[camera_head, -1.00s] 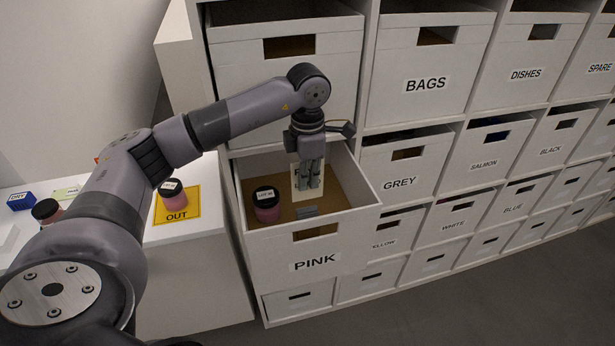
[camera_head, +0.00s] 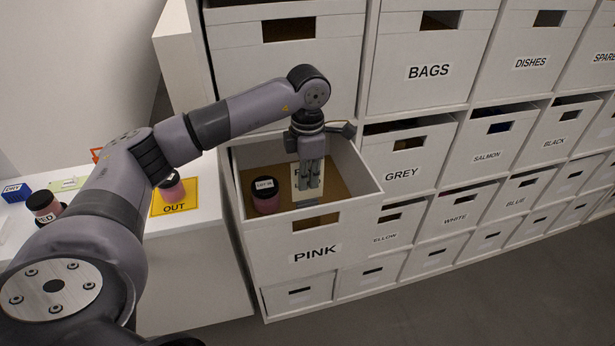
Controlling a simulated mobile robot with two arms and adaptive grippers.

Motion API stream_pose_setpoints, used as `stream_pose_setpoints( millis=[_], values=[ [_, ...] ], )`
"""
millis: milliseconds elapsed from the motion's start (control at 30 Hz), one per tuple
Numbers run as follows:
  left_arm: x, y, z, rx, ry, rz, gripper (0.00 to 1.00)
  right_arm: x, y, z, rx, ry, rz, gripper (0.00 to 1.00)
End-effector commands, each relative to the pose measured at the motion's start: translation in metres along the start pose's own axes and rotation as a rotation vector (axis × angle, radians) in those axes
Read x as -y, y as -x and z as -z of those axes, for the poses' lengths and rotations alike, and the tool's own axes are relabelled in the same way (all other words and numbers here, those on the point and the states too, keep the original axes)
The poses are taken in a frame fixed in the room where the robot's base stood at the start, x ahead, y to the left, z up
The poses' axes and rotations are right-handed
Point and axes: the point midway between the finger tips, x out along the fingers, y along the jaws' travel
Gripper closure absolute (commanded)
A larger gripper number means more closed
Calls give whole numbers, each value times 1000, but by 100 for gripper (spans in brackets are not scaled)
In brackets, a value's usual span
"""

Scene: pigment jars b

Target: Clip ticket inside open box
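The open box labelled PINK (camera_head: 272,247) is pulled out of the shelf. My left gripper (camera_head: 310,186) points down inside it, its fingers close together on a cream ticket (camera_head: 296,184). Some dark lettering shows on the ticket, partly hidden by the fingers. The ticket hangs upright near the box's front wall. A small grey piece (camera_head: 318,203) shows just under the fingertips, by the front wall; I cannot tell whether the ticket touches it. A pink jar with a black lid (camera_head: 266,203) stands in the box to the left of the ticket. My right gripper is not in view.
A white counter (camera_head: 200,225) at left holds a yellow OUT mat (camera_head: 187,207) with a pink jar (camera_head: 172,192) on it, another dark-lidded jar (camera_head: 45,211) and a blue block (camera_head: 16,194). Labelled boxes such as GREY (camera_head: 400,191) fill the shelf at right.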

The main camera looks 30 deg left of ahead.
Motion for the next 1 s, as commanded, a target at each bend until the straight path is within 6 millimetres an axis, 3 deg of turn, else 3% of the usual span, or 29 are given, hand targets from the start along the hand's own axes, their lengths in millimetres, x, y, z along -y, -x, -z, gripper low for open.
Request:
stream_pose_setpoints(
  millis=[1000],
  values=[
    [0,-32,0,0,0,0,100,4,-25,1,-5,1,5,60]
  ],
)
